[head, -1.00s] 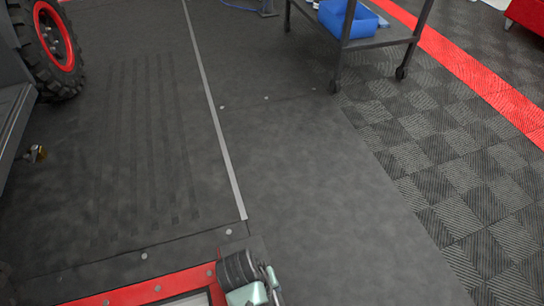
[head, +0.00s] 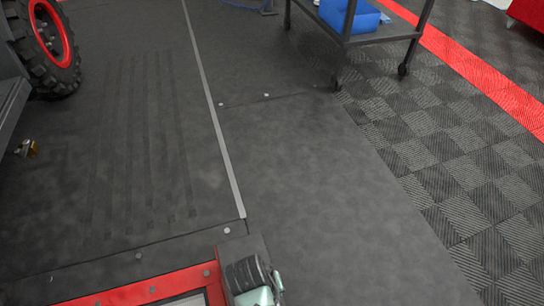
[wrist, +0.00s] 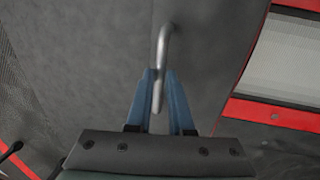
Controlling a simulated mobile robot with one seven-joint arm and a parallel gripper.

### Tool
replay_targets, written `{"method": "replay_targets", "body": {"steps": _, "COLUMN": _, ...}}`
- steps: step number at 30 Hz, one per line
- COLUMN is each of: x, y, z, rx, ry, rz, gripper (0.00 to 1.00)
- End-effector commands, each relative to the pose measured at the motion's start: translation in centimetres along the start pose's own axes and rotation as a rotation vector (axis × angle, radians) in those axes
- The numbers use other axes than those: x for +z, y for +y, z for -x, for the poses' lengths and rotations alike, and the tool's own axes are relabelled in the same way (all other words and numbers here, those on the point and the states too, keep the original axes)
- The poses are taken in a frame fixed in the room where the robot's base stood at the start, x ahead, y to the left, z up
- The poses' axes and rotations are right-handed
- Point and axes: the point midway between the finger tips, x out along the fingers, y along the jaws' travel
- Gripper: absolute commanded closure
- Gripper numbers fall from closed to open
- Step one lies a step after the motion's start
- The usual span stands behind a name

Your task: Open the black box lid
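A dark grey-black panel (wrist: 90,60) with a bent metal handle (wrist: 164,45) fills much of the wrist view. I take it for the black box, but cannot make out a lid seam. My gripper (wrist: 160,75) has two blue fingers on either side of the handle's bar. The bar lies close to the left finger, and a narrow gap shows by the right finger. The gripper looks open around the handle; firm contact cannot be seen. The head view shows neither handle nor fingertips, only part of my arm at the bottom edge.
A red-edged frame (head: 160,285) lies at the bottom of the head view. A wheeled cart (head: 385,38) with a blue bin (head: 350,15) stands at the upper right. A large tyre (head: 50,45) is at the upper left.

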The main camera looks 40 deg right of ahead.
Motion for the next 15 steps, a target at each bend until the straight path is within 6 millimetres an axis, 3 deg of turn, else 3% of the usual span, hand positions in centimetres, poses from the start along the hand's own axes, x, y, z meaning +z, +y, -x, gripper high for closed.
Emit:
{"method": "replay_targets", "body": {"steps": 3, "x": -0.01, "y": 0.0, "z": 0.01, "rx": 0.0, "ry": 0.0, "rz": 0.0, "gripper": 1.0}}
{"method": "replay_targets", "body": {"steps": 15, "x": 0.0, "y": -0.01, "z": 0.01, "rx": 0.0, "ry": 0.0, "rz": 0.0, "gripper": 1.0}}
